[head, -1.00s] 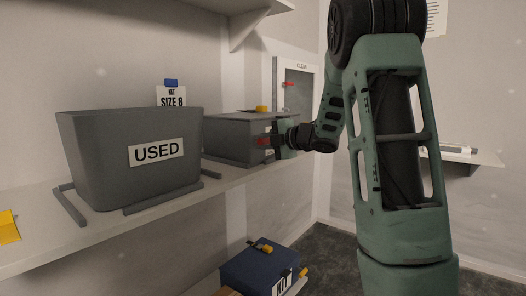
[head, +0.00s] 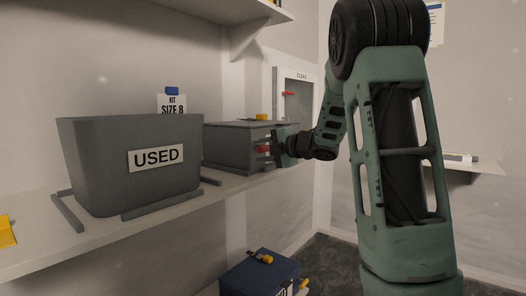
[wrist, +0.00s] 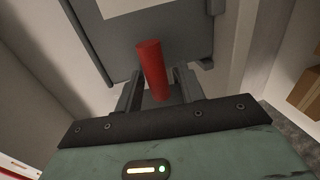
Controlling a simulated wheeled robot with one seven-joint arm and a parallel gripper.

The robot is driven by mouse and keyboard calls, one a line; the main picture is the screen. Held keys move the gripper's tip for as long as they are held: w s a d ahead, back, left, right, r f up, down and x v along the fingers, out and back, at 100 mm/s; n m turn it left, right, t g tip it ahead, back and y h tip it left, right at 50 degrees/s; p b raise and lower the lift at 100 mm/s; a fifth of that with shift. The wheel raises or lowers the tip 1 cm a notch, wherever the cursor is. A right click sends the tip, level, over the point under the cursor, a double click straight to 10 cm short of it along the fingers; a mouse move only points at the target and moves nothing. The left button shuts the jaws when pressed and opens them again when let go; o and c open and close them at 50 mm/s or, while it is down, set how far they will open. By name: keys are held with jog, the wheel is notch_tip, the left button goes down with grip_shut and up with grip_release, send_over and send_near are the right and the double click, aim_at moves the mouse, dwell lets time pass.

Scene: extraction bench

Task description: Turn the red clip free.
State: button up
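The red clip (head: 263,149) is on the front of the grey lidded box (head: 228,147) on the shelf. In the wrist view, the red clip (wrist: 152,68) is a short red cylinder that stands out from the grey box face (wrist: 185,40). My gripper (head: 279,149) is at the box's right end, close to the clip. In the wrist view, the fingers of my gripper (wrist: 158,92) are apart, one on each side of the clip's near end. A gap shows beside the clip, so the gripper looks open around it.
A large grey bin marked USED (head: 95,165) stands left of the box, among low rails. Behind it is a kit size 8 sign (head: 172,103). A wall panel with a red handle (head: 288,94) is behind the box. A blue kit box (head: 262,275) sits below the shelf.

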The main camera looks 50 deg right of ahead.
jog(key=shift+s, duration=0.1)
jog(key=p+v, duration=0.1)
jog(key=v, duration=1.6)
jog(key=shift+r, duration=0.1)
